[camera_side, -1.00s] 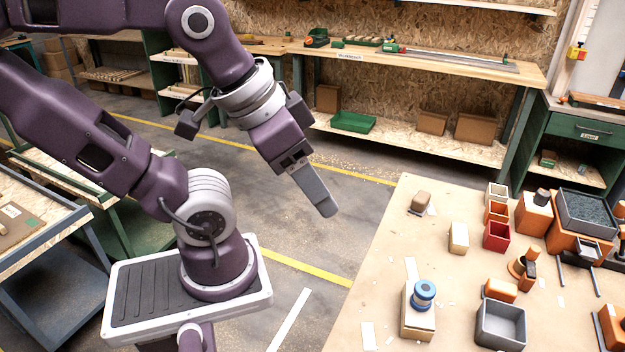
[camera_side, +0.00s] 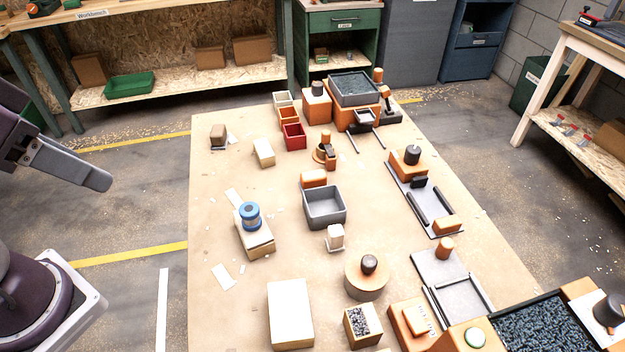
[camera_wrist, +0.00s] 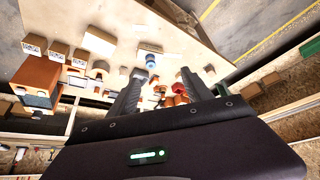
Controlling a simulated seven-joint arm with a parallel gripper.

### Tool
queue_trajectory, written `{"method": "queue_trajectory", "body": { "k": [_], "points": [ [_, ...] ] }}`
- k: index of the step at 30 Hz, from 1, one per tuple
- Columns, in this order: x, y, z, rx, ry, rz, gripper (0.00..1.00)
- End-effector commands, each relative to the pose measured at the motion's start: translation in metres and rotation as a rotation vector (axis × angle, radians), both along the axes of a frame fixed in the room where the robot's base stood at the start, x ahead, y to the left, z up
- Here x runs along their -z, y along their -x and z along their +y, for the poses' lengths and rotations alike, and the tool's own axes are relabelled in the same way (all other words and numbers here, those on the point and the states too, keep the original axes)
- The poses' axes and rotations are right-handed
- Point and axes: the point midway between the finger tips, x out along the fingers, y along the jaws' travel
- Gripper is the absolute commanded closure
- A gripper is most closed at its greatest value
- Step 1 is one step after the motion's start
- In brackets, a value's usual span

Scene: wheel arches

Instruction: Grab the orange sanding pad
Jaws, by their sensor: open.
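Several orange blocks lie on the table (camera_side: 215,185), and I cannot tell for sure which is the sanding pad. A small flat orange block (camera_side: 415,319) with a pale label lies on a larger orange block at the front right in the side view. Another orange block (camera_side: 313,178) sits just behind a grey bin (camera_side: 324,207). A third (camera_side: 446,225) lies at the end of a grey tray. My gripper (camera_side: 100,180) hangs off the table's left side, well away from them. In the wrist view my gripper (camera_wrist: 161,90) is open, with nothing held between its fingers.
A blue spool (camera_side: 249,214) stands on a pale block at the table's left. Small orange and red bins (camera_side: 294,137) stand towards the back. A bin of dark granules (camera_side: 535,330) is at the front right. The table's left strip is mostly clear, with paper scraps.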

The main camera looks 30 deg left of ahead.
Motion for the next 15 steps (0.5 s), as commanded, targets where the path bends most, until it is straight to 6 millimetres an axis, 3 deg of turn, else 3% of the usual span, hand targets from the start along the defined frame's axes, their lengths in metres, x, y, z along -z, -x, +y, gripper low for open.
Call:
{"method": "queue_trajectory", "body": {
  "k": [15],
  "points": [
    [0.0003,-0.0029,-0.0049,-0.006,0.026,0.022,0.42]
  ]
}}
